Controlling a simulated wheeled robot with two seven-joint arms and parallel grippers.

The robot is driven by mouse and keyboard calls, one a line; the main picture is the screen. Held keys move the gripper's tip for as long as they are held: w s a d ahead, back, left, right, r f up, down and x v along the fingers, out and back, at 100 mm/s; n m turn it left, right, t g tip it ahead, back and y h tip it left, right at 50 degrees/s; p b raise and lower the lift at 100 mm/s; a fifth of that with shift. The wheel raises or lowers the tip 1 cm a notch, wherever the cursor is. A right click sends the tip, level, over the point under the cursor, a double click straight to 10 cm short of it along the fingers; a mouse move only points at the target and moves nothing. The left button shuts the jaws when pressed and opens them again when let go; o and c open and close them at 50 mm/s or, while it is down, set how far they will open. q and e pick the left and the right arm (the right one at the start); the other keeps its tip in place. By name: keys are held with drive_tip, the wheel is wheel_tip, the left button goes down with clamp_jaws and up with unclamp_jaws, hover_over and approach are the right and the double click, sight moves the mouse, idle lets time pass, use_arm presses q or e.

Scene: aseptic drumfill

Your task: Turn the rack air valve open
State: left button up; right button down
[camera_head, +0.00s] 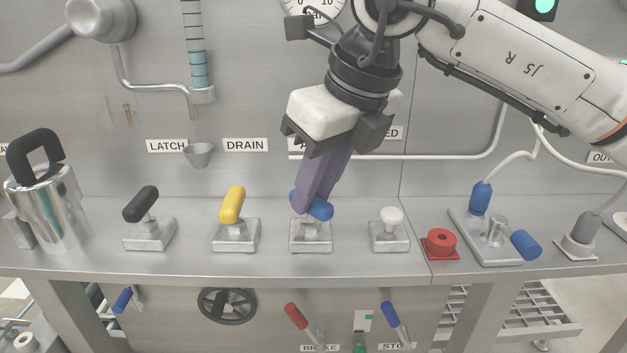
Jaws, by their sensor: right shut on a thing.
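A blue valve handle (320,209) sits on a square metal base (310,238) on the steel shelf, under a label mostly hidden by my right gripper. My right gripper (312,203) reaches down from the upper right, and its purple fingers are shut on the blue handle. The fingers hide part of the handle, so its exact angle is hard to tell. My left gripper is not in view.
To the left stand a yellow handle (232,205), a black handle (141,204) and a metal can (47,205). To the right are a white knob (391,216), a red button (441,242) and blue connectors (481,198). Below the shelf are a black handwheel (227,306) and small levers.

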drive_tip(key=n+p, duration=0.1)
drive_tip(key=n+g+p, duration=0.1)
drive_tip(key=shift+w+r+n+y, duration=0.1)
drive_tip(key=shift+r+n+y, duration=0.1)
drive_tip(key=shift+n+y, duration=0.2)
drive_tip(key=n+g+p, duration=0.1)
drive_tip(key=n+p, duration=0.1)
drive_tip(key=n, duration=0.1)
drive_tip(key=shift+w+d+p, duration=0.1)
drive_tip(key=shift+p, duration=0.2)
drive_tip(key=shift+w+n+g+y+p, duration=0.1)
drive_tip(key=shift+n+g+y+p, duration=0.3)
drive_tip(key=shift+n+p, duration=0.7)
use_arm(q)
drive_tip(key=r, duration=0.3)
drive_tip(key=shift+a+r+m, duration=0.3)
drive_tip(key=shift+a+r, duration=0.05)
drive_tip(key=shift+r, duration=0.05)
use_arm(e)
drive_tip(key=shift+f+n+g, duration=0.1)
drive_tip(key=shift+n+g, duration=0.2)
drive_tip(key=shift+n, duration=0.2)
drive_tip(key=c, duration=1.6)
unclamp_jaws()
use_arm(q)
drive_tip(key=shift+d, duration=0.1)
use_arm(e)
drive_tip(key=shift+f, duration=0.1)
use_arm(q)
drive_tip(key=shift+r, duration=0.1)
